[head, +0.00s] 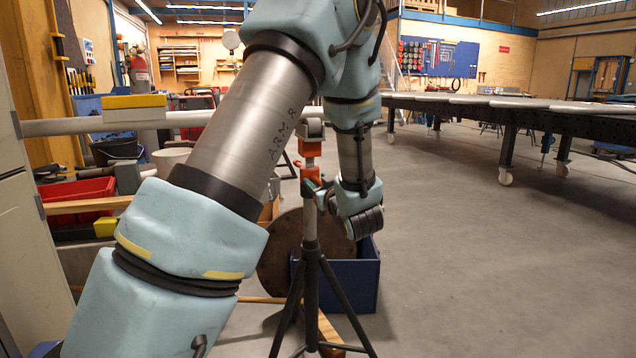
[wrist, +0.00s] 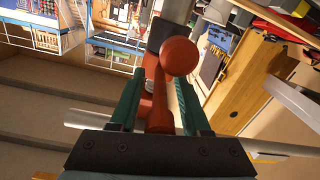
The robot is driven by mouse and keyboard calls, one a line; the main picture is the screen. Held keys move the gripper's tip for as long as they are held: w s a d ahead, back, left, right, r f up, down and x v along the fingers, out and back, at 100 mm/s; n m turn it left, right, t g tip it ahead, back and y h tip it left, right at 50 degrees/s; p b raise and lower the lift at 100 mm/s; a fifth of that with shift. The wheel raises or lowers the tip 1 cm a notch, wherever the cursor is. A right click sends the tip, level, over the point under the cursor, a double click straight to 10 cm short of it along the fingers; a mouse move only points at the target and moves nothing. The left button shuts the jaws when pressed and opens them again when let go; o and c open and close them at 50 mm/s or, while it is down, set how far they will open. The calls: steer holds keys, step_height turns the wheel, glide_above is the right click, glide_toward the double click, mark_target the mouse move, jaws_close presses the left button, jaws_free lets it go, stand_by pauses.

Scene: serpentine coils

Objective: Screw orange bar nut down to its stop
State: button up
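The orange bar nut (head: 309,174) sits on the upright post of a black tripod stand (head: 310,262), below another orange part (head: 311,149) under the roller head. In the wrist view, an orange bar with a round ball end (wrist: 180,56) lies between my green fingers. My gripper (head: 322,194) is at the post, beside the nut; it also shows in the wrist view (wrist: 160,88). The fingers stand apart with gaps beside the bar, so it looks open around it. The thread and any stop are not clear to see.
A long grey pipe (head: 60,127) runs across at roller height, behind my arm. A blue bin (head: 365,280) and a large rusty disc (head: 279,255) stand behind the tripod. Red crates (head: 78,195) are at the left. The floor (head: 480,260) to the right is clear.

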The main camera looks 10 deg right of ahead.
jaws_close()
stand_by(1.3)
